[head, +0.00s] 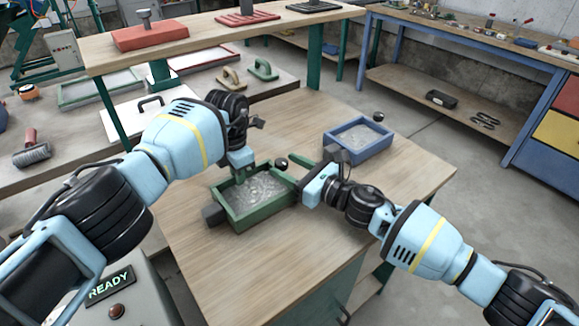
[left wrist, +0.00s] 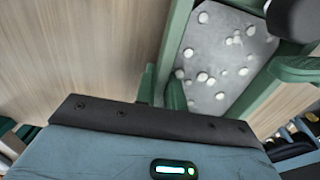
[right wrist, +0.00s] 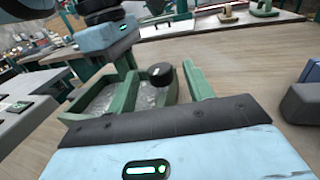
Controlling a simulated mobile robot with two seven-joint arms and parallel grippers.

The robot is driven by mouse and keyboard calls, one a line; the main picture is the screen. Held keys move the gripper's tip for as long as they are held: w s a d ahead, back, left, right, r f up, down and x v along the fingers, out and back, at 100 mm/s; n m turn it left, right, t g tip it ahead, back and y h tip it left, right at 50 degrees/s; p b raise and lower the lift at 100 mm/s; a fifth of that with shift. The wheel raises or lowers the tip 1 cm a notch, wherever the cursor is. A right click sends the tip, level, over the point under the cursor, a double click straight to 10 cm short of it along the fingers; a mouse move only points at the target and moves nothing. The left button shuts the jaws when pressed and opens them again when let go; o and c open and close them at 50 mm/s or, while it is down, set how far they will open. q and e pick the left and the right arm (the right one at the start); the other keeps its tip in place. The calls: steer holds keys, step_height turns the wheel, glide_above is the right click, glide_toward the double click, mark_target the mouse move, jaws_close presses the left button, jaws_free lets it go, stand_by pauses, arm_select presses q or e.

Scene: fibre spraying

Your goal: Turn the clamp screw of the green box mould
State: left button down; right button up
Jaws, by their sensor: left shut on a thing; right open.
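The green box mould (head: 266,217) stands on the wooden table, filled with grey, speckled wet material. Its clamp screw shows as a round black knob (head: 281,163) at the mould's back right corner. It also shows large in the right wrist view (right wrist: 161,74). My left gripper (head: 240,174) points down and is shut on the mould's rim at the back left; its green fingers (left wrist: 162,92) straddle the wall. My right gripper (head: 294,173) is open beside the knob. In the right wrist view the knob appears between its fingers, apart from both.
A blue box mould (head: 358,154) with grey filling and its own black knob (head: 378,117) stands behind my right gripper. A black block (head: 212,213) sits at the green mould's left end. The table's front and right areas are clear. A raised shelf (head: 220,32) runs behind.

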steer(key=shift+w+a, duration=0.1)
steer(key=shift+c, duration=0.3)
steer(key=c, duration=0.9)
steer(key=shift+a+m+t+h, duration=0.1)
steer(key=shift+m+t+h, duration=0.2)
steer(key=shift+t, duration=0.1)
steer(key=m+t+h, duration=0.3)
steer(key=h, duration=0.1)
steer(key=shift+s+a, duration=0.3)
steer(key=shift+s, duration=0.05)
steer(key=shift+s+a+m+t+h, duration=0.15)
steer(key=shift+m+t+h, duration=0.35)
steer(key=shift+m+h, duration=0.7)
steer(key=shift+w+a+m+t+h, duration=0.15)
steer(key=shift+m+t+h, duration=0.5)
steer(key=shift+h, duration=0.95)
steer(key=shift+s+m, duration=0.1)
steer(key=shift+m, duration=0.15)
steer(key=o, duration=1)
steer(key=shift+c, duration=0.2)
